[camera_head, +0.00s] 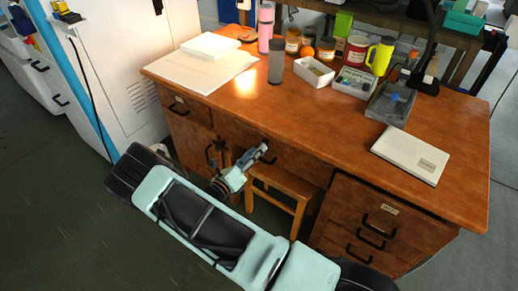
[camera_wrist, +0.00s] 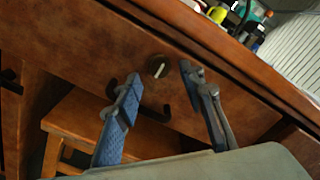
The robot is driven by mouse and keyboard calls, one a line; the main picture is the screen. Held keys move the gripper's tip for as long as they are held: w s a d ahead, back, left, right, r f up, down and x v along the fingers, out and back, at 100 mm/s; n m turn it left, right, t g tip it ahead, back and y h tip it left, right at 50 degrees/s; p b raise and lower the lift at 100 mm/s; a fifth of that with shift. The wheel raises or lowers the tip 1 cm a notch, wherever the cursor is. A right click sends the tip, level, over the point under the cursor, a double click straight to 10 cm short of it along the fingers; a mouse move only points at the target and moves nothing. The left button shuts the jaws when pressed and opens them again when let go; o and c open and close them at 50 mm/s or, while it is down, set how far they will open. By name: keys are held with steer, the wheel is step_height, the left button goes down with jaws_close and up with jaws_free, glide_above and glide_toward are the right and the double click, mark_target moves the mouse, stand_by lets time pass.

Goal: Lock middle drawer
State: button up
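The middle drawer (camera_head: 300,163) is the wide wooden front under the desk top, above the stool; its brown face fills much of the wrist view (camera_wrist: 90,45) and looks closed. A round lock (camera_wrist: 158,68) with a pale upright bar across its middle sits on this face. A dark handle (camera_wrist: 166,112) shows below the lock, partly behind my fingers. My gripper (camera_head: 257,152) is at the drawer front. In the wrist view my gripper (camera_wrist: 163,76) is open, with one finger on each side of the lock and nothing between the pads. I cannot tell if either finger touches the drawer.
A wooden stool (camera_head: 287,183) stands under the drawer. Drawers with dark handles (camera_head: 370,232) are at the right, and a cabinet (camera_head: 190,128) is at the left. The desk top (camera_head: 300,110) carries a white box, bottles, jars, trays and a closed laptop-like case (camera_head: 410,153).

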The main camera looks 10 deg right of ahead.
steer(key=shift+x, duration=1.25)
jaws_close()
